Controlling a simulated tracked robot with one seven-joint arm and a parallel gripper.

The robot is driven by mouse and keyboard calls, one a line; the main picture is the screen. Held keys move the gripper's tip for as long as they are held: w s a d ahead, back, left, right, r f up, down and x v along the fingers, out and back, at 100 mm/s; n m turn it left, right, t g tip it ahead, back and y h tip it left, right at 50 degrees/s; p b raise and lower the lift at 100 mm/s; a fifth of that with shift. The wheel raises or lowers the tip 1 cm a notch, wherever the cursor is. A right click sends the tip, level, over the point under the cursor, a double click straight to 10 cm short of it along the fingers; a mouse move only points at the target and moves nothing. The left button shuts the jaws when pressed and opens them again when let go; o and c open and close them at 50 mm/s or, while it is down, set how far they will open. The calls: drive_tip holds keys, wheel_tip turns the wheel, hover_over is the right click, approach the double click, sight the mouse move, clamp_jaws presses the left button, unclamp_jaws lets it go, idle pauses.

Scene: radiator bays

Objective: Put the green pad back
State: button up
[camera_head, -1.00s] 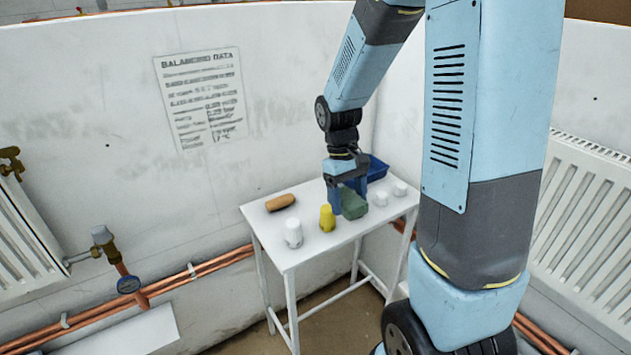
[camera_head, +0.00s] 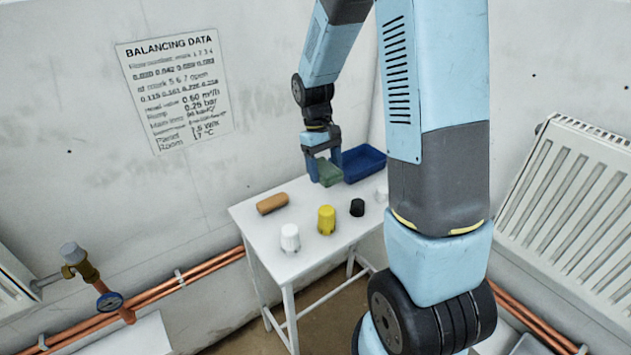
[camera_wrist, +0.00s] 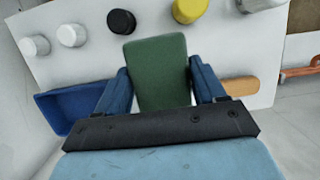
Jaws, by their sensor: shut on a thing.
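The green pad (camera_head: 328,175) is between the fingers of my gripper (camera_head: 322,170), at the back of the white table (camera_head: 262,223). In the wrist view the pad (camera_wrist: 158,72) fills the gap between the two blue fingers (camera_wrist: 160,88), and my gripper is shut on it. The head view does not show clearly whether the pad touches the table top. The blue tray (camera_head: 365,163) stands just right of the pad; it also shows at the left in the wrist view (camera_wrist: 62,108).
On the table are an orange-brown block (camera_head: 272,204), a white cap (camera_head: 290,238), a yellow cap (camera_head: 327,219) and a black cap (camera_head: 357,207). More white caps (camera_wrist: 71,35) stand at the right. Radiators flank the table.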

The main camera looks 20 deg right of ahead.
hover_over(316, 191)
drive_tip(key=x, duration=0.2)
drive_tip(key=w+x, duration=0.1)
drive_tip(key=x, duration=0.2)
drive_tip(key=shift+a+f, duration=0.25)
drive_tip(key=shift+f, duration=0.25)
drive_tip(key=shift+w+f, duration=0.6)
drive_tip(key=shift+f, duration=1.6)
drive_tip(key=shift+f, duration=0.1)
drive_tip(key=o, duration=0.9)
drive_tip(key=shift+o, duration=0.2)
